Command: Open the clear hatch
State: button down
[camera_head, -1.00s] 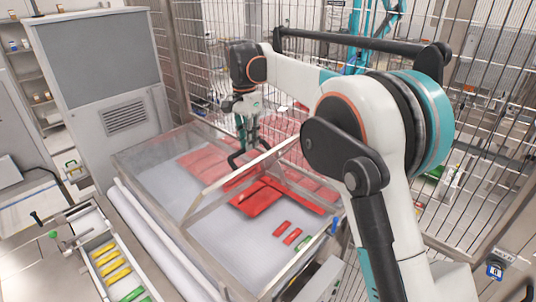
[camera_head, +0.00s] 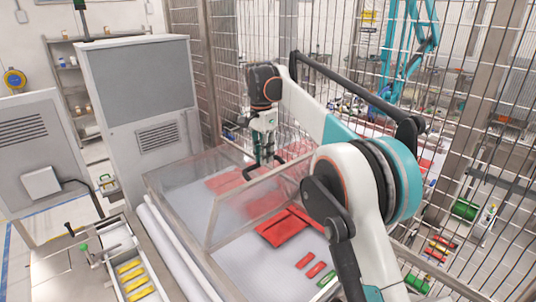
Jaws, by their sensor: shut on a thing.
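The clear hatch (camera_head: 238,217) is a see-through panel with a pale frame, on a low box with a white bed (camera_head: 230,272). It stands tilted up across the middle of the box, and the front part of the bed lies uncovered. My gripper (camera_head: 264,170) points down at the hatch's upper side, behind the tilted panel. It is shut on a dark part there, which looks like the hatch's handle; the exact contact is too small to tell. Red pieces (camera_head: 290,228) lie on the bed, some seen blurred through the clear panel.
A tall grey cabinet (camera_head: 140,85) stands behind the box at left. A wire mesh fence (camera_head: 340,80) runs close behind and to the right. A tray of yellow pieces (camera_head: 133,275) is at the front left. Small red and green pieces (camera_head: 316,269) lie near the box's front right.

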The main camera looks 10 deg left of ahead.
jog(key=c, duration=2.1)
grip_release()
jog(key=shift+a+f, duration=0.45)
jog(key=shift+f, duration=0.15)
jog(key=o, duration=0.5)
jog(key=shift+w+a+f, duration=0.35)
jog(key=shift+w+a, duration=0.15)
jog(key=shift+a, duration=0.15)
jog(key=shift+w+a+f, duration=0.35)
jog(key=shift+w+a, duration=0.1)
jog(key=shift+a, duration=0.15)
jog(key=s+d+f+b, duration=0.3)
jog(key=s+d, duration=0.2)
jog(key=d, duration=0.2)
jog(key=s+d+f+b, duration=0.4)
jog(key=s+d, duration=0.1)
jog(key=d, duration=0.2)
jog(key=s+d+f+b, duration=0.2)
jog(key=s+d+f, duration=0.1)
jog(key=f, duration=0.3)
jog(key=s+d+f+b, duration=0.2)
jog(key=s+d+f, duration=0.1)
jog(key=d+f, duration=0.2)
jog(key=shift+s+f+b, duration=0.25)
jog(key=shift+f+b, duration=0.1)
jog(key=shift+f, duration=0.4)
jog(key=shift+d, duration=0.15)
